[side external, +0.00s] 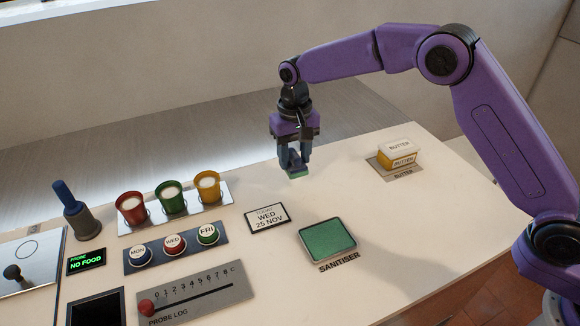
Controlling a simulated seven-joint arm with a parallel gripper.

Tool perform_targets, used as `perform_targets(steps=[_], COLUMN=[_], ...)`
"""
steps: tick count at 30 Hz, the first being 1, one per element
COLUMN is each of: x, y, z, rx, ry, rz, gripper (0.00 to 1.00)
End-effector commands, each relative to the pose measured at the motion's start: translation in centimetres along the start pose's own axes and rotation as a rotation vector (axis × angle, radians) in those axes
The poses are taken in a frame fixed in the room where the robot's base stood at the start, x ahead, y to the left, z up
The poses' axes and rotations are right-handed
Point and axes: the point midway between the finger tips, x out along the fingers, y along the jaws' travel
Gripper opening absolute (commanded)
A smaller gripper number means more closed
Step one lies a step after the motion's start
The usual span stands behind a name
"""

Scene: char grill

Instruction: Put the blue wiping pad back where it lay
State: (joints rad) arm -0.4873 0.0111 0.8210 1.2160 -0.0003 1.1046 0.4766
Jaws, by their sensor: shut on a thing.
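My gripper (293,158) hangs above the pale counter, pointing down, and is shut on a small pad. The wiping pad (297,173) shows blue between the fingers and a green lower edge; the fingers hide much of it. It appears a little above the counter, behind the date card and left of the butter. A flat green square marked SANITISER (328,239) lies in front of it to the right, with nothing on it.
A butter pack (399,155) sits on a grey plate at right. Red, green and yellow cups (171,196) stand left, behind round day buttons (175,245). A date card (267,217) lies mid-counter. A blue-handled tool (66,198) stands far left. The right front counter is clear.

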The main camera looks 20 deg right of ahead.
Motion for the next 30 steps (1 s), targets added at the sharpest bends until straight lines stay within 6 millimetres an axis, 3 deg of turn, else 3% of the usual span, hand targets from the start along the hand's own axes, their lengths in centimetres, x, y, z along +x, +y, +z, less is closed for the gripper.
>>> perform_targets(steps=[10, 17, 28, 29, 30], x=[1.6, 4.5, 4.8, 4.8, 4.8], y=[-0.6, -0.5, -0.6, -0.6, -0.6], z=[-1.2, -1.1, -1.1, -1.1, -1.1], rx=[0.0, 0.001, 0.0, 0.0, 0.0], ry=[0.0, -0.001, 0.001, 0.001, 0.001], rz=[0.0, 0.001, 0.0, 0.0, 0.0], gripper=[0.22, 0.22, 0.22, 0.49, 0.62])
